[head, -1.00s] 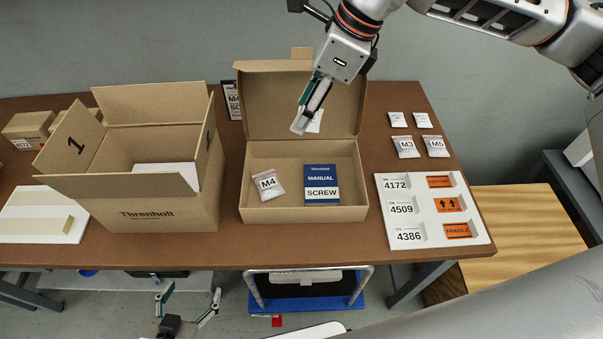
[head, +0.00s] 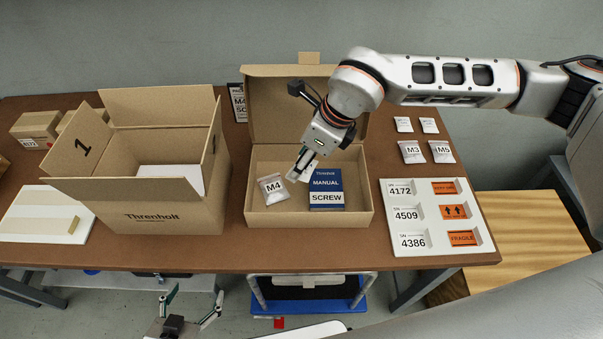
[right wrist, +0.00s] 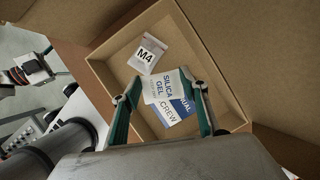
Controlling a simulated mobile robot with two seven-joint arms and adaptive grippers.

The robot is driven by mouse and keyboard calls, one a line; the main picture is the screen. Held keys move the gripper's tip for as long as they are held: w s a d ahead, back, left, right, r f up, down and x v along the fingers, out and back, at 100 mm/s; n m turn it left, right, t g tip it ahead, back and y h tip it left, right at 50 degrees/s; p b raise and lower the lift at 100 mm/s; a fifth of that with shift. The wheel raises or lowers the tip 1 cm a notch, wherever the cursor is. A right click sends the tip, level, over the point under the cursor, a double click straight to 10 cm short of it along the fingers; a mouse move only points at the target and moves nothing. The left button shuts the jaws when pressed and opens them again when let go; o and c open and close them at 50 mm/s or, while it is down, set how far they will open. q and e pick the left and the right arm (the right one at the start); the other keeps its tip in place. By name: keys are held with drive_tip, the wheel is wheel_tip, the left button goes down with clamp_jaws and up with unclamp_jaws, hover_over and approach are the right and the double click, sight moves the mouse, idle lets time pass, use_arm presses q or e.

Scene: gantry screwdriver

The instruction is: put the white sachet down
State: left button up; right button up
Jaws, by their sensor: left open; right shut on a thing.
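The white sachet, marked SILICA GEL (right wrist: 163,86), is pinched between the fingertips of my right gripper (right wrist: 165,92) in the right wrist view. In the head view my right gripper (head: 298,170) points down inside the open shallow carton (head: 305,219), between the M4 sachet (head: 272,189) and the blue screw manual (head: 326,186). In the right wrist view the held sachet covers part of the manual (right wrist: 181,108); I cannot tell whether they touch. The M4 sachet (right wrist: 148,55) lies beside it. My left gripper (head: 190,310) is open and empty, low in front of the table.
A tall open carton (head: 150,205) marked 1 stands left of the shallow one. The shallow carton's raised lid (head: 275,100) stands behind my right gripper. M3 (head: 412,152) and M5 (head: 441,152) sachets and a white label tray (head: 422,205) lie to the right.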

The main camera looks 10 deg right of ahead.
wheel_tip(320, 180, down, 5)
drive_tip(key=shift+f, duration=0.1)
idle(0.3)
drive_tip(key=shift+f+b, duration=0.3)
drive_tip(key=shift+f, duration=0.1)
drive_tip(key=shift+f, duration=0.2)
drive_tip(key=o, duration=0.9)
drive_tip(key=shift+r, duration=0.1)
